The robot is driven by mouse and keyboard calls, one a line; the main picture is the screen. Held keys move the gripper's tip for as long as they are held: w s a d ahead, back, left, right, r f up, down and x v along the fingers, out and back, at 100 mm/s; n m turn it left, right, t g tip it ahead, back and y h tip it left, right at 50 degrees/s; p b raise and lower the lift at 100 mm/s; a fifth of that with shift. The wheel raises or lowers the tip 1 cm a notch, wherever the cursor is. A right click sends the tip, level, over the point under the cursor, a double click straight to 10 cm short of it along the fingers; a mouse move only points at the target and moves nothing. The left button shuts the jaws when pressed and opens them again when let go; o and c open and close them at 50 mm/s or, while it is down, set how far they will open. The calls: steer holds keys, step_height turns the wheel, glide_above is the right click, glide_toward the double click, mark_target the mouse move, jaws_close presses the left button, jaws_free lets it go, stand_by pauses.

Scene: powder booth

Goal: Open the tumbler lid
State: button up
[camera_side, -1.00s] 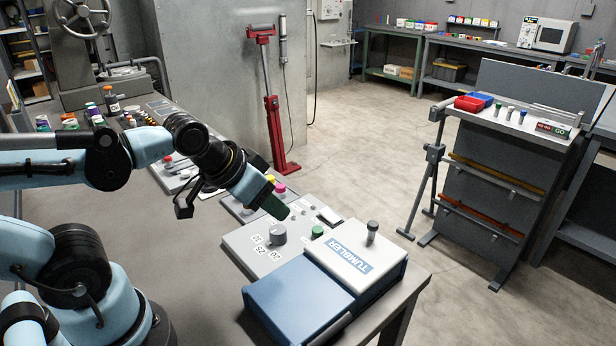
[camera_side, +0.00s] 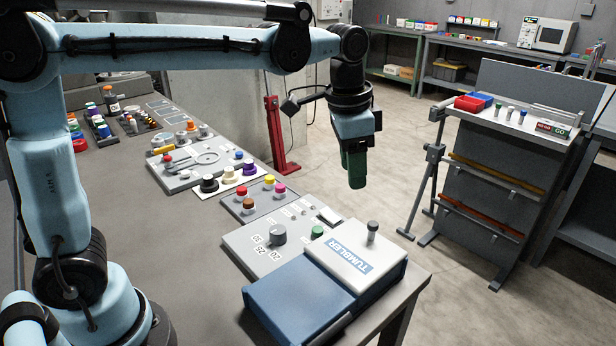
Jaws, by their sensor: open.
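The tumbler (camera_side: 300,305) is a blue box at the front right corner of the bench. Its white lid (camera_side: 335,275), marked TUMBLER, lies flat and closed on the back part. A grey upright knob (camera_side: 372,232) stands near the lid's far right side. My gripper (camera_side: 356,186) has dark green fingers that point down. It is above and behind the lid knob in the picture, apart from it, and holds nothing that I can see. The gap between the fingers is hard to see from this side.
Behind the tumbler is a grey panel with a dial (camera_side: 278,235) and a green button (camera_side: 318,232). Panels with coloured knobs (camera_side: 269,182) run along the bench to the left. A grey cart (camera_side: 500,170) with red and blue trays stands to the right, across open floor.

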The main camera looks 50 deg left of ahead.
mark_target(372, 224)
steer(key=w+d+f, duration=0.1)
steer(key=f, duration=0.3)
steer(key=w+d+f+m+g, duration=0.1)
steer(key=f, duration=0.4)
steer(key=w+d+f+m, duration=0.1)
steer(key=f, duration=0.3)
steer(key=shift+w+d+f+g, duration=0.1)
steer(key=shift+d+f+g, duration=0.05)
steer(key=shift+g, duration=0.15)
jaws_close()
